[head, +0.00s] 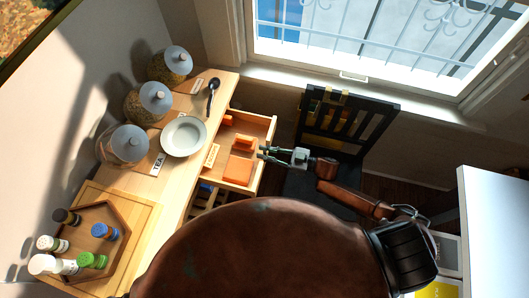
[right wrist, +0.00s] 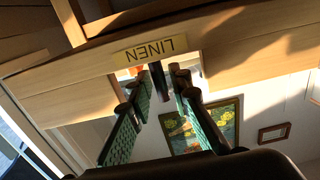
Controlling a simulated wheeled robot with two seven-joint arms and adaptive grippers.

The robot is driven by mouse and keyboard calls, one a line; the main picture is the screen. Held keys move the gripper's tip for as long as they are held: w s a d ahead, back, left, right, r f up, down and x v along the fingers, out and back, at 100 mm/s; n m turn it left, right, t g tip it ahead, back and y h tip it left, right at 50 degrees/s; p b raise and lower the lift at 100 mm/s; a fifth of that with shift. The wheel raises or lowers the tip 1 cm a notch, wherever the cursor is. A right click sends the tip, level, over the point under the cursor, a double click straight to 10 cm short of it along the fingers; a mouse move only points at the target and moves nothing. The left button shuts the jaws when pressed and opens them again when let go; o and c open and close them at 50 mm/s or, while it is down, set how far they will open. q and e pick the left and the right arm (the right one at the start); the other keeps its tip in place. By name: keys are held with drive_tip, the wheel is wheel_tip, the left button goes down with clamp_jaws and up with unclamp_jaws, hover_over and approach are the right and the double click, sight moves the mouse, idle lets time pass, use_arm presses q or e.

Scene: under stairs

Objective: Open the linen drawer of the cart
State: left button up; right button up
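The linen drawer (head: 259,179) of the wooden cart (head: 222,84) stands pulled out in the head view, with folded orange cloths (head: 239,168) inside. In the right wrist view its front (right wrist: 225,60) bears an upside-down LINEN label (right wrist: 157,49). A dark handle (right wrist: 158,80) sticks out beside the label. My right gripper (head: 264,153) is at the outer side of the drawer front. In the right wrist view its fingers (right wrist: 158,92) are apart, one on each side of the handle, with visible gaps. My left gripper is not in view.
Glass jars (head: 148,102), a white bowl (head: 184,136) and a tray of bottles (head: 118,215) stand on the cart top. A white surface (head: 498,225) is at far right.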

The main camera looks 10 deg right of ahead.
drive_tip(key=shift+o, duration=1)
drive_tip(key=v, duration=1.2)
drive_tip(key=shift+a, duration=0.1)
